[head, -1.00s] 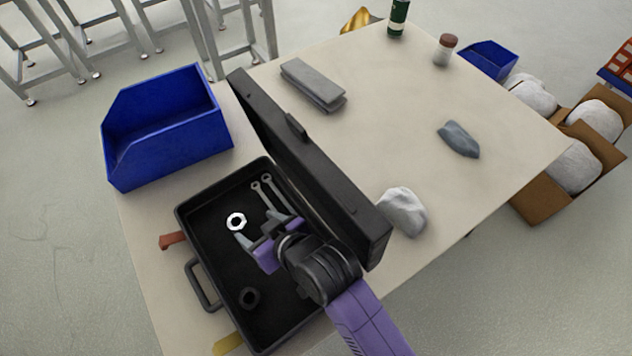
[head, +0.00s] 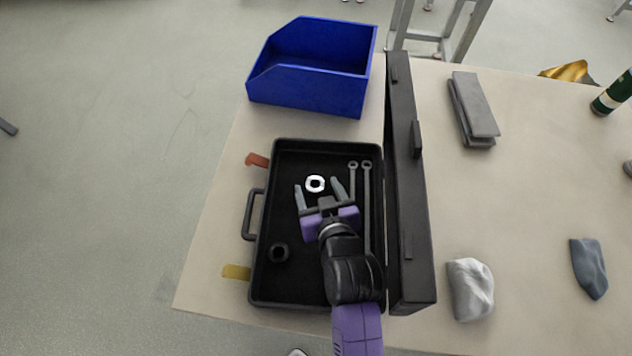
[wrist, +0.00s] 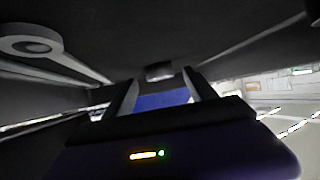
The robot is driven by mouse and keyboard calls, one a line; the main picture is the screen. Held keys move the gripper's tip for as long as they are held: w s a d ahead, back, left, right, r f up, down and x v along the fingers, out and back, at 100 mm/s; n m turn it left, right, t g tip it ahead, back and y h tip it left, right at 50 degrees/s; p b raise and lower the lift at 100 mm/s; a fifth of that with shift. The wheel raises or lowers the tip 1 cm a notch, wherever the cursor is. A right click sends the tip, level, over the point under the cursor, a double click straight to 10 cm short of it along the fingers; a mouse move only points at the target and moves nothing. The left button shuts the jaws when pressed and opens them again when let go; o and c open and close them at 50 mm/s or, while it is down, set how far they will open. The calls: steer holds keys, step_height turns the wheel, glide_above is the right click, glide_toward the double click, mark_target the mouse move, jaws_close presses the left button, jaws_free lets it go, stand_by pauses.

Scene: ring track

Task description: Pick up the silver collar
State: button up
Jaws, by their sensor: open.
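The silver collar (head: 315,183) is a bright faceted ring lying on the floor of the open black toolbox (head: 255,270), in its upper half. My gripper (head: 317,186) is open inside the toolbox, its two grey fingers pointing away from me. In the head view the collar shows between the fingertips. I cannot tell its height relative to them or whether they touch it. In the wrist view my gripper (wrist: 162,90) is low and open, with a small grey thing (wrist: 160,71) between the fingers, probably the collar.
Two wrenches (head: 366,200) lie right of the gripper; one ring end (wrist: 30,45) looms in the wrist view. The raised lid (head: 408,200) walls the right side. A blue bin (head: 310,95) stands beyond the toolbox.

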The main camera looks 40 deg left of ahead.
steer(key=shift+w+a+f, duration=0.3)
steer(key=shift+a, duration=0.2)
jaws_close()
steer(key=shift+r, duration=0.1)
